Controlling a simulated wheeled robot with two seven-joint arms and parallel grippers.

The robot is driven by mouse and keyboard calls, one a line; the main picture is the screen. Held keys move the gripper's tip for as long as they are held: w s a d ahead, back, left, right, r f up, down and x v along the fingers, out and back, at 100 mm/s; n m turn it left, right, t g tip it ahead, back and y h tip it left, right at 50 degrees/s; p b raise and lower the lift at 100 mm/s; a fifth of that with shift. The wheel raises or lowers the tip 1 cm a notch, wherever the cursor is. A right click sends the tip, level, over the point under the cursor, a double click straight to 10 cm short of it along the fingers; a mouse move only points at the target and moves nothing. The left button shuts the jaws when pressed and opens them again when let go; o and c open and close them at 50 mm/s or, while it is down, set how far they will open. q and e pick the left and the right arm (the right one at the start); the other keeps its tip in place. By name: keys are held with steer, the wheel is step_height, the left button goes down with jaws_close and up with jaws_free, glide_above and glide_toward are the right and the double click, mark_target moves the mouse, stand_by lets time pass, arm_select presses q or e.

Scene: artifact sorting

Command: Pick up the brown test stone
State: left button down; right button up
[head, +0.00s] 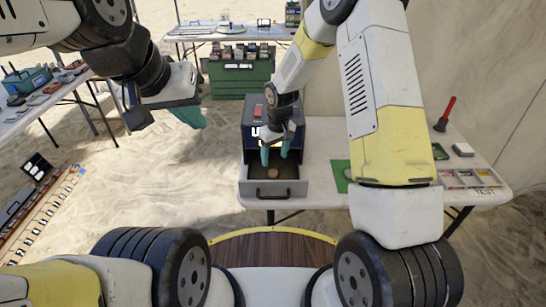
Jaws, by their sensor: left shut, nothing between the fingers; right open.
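A small brown stone (262,174) lies in an open drawer (272,192) that sticks out of a dark cabinet (256,110) on the table. I take it for the brown test stone. My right gripper (275,161) points down over the drawer with its two teal fingers apart. Nothing shows between them. The stone is just below the fingers, and I cannot tell the exact gap. My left gripper (192,120) is shut and empty, held out over the sand to the left, away from the drawer.
The table (321,180) carries a green mat (341,176), a compartment tray (467,178) and a red-handled tool (445,115) to the right. A reddish block (257,110) sits on the cabinet. Another table (45,104) stands at the left. My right arm hides part of the table.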

mark_target(273, 173)
steer(key=f, duration=0.7)
steer(key=shift+w+a+f, duration=0.2)
steer(key=shift+w, duration=0.15)
jaws_close()
